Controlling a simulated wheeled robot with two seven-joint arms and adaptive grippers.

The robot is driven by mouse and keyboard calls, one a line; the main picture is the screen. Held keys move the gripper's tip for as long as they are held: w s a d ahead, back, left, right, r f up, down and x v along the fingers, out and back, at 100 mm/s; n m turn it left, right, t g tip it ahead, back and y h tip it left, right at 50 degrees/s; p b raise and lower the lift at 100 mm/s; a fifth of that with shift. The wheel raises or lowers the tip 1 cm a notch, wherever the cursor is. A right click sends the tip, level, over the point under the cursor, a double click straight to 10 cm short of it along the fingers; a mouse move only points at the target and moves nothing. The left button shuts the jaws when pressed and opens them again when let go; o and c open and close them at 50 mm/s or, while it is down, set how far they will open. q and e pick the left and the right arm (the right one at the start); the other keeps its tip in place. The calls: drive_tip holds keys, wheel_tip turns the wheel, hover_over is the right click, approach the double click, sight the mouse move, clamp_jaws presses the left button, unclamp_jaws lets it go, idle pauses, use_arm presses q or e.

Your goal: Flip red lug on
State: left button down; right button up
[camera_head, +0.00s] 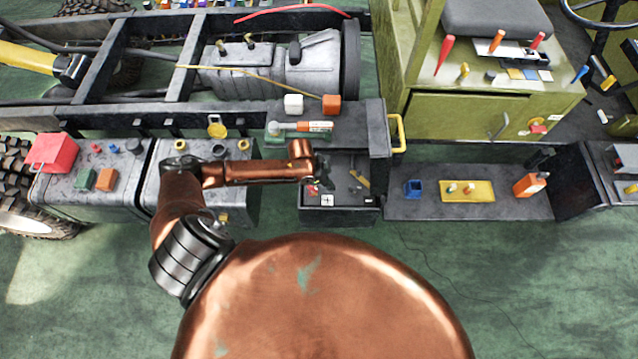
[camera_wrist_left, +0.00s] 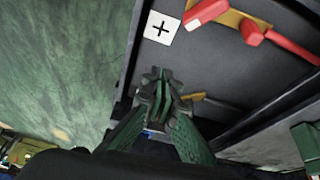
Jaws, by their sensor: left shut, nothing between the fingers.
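A red lug-like piece (camera_wrist_left: 207,12) lies at the top of the left wrist view, at one end of a yellow bar (camera_wrist_left: 232,17). A second red piece (camera_wrist_left: 252,33) and a red bar (camera_wrist_left: 290,47) sit just right of it. They are in a dark open box (camera_head: 345,199), where a bit of red shows beside my gripper in the head view. My left gripper (camera_wrist_left: 160,85) has green fingers, shut and empty, over the box. In the head view the left gripper (camera_head: 321,186) partly hides the red parts. I cannot tell whether it touches them. My right gripper is out of view.
A white plus label (camera_wrist_left: 160,28) lies beside the red parts, and a yellow-handled piece (camera_head: 359,177) is at the box's right. The box walls and the dark ledge (camera_head: 355,125) above it are close. Green floor (camera_head: 520,290) is open in front.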

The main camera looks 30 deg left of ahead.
use_arm(q)
drive_tip(key=r, duration=0.2)
hover_over(321, 187)
drive_tip(key=shift+y, duration=0.3)
drive_tip(key=b+x, duration=0.1)
drive_tip(key=x, duration=0.9)
drive_tip(key=s+a, duration=0.2)
drive_tip(key=a, duration=0.1)
drive_tip(key=shift+s+a, duration=0.2)
drive_tip(key=shift+s, duration=0.05)
drive_tip(key=shift+a, duration=0.1)
